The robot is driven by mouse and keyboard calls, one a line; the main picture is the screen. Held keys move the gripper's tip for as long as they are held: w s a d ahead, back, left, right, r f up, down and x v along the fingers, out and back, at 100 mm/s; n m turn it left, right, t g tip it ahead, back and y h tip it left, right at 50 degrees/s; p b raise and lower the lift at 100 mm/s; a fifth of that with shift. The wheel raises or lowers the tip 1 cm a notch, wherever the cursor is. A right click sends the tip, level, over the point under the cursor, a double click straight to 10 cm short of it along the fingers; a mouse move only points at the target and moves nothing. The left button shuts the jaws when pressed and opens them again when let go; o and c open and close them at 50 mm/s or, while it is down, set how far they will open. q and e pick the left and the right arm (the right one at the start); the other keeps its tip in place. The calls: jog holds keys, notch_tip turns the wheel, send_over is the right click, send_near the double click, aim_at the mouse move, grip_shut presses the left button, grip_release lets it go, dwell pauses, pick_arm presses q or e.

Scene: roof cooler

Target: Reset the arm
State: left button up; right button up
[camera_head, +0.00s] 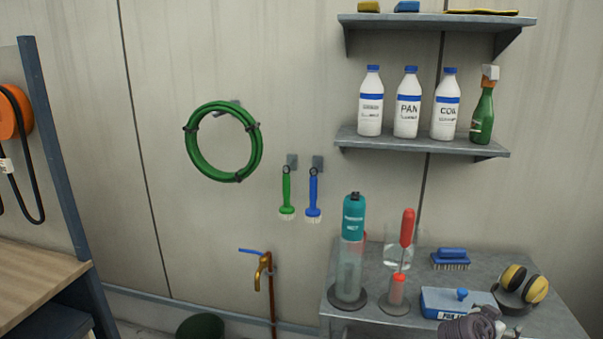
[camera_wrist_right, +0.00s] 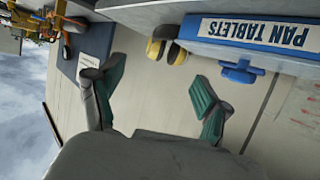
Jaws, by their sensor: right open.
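My right gripper (camera_head: 484,326) shows at the bottom right of the head view, in front of the bench's near part and overlapping the blue-and-white pan tablets box. In the right wrist view the gripper (camera_wrist_right: 157,88) is open, its two teal fingertips spread with nothing between them. That view is upside down and shows the box (camera_wrist_right: 262,33) with its blue knob (camera_wrist_right: 240,71), beyond the fingertips and apart from them. Most of my right arm is out of the head view. My left gripper is in neither view.
The grey bench (camera_head: 415,263) holds a teal-topped cylinder (camera_head: 352,250), a red-handled tool (camera_head: 406,228), a blue brush (camera_head: 451,258) and yellow ear defenders (camera_head: 537,289). Bottles (camera_head: 408,105) stand on a wall shelf. A brass tap (camera_head: 262,268) is left of the bench.

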jog(key=s+a+f+n+g+y, duration=0.1)
jog(key=s+a+f+n+y, duration=0.35)
jog(key=s+a, duration=0.55)
jog(key=s+a+f+n+y, duration=0.35)
jog(key=s+a+f, duration=0.25)
jog(key=s, duration=0.7)
jog(key=s+a+n+g+y, duration=0.35)
jog(key=s+a+n, duration=0.25)
jog(key=s+a, duration=0.65)
jog(key=s+d+f, duration=0.1)
jog(key=s+f, duration=0.1)
jog(key=f, duration=1.2)
jog(key=s+d+f, duration=0.1)
jog(key=s+f, duration=0.1)
jog(key=f, duration=1.2)
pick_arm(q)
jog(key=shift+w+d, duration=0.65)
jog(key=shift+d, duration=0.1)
pick_arm(e)
jog(key=s+d+f+g, duration=0.1)
jog(key=s+d+f, duration=0.1)
jog(key=s+f, duration=1.1)
jog(key=shift+s+d+f+g, duration=0.25)
jog(key=shift+s+g, duration=0.1)
jog(key=shift+s, duration=0.85)
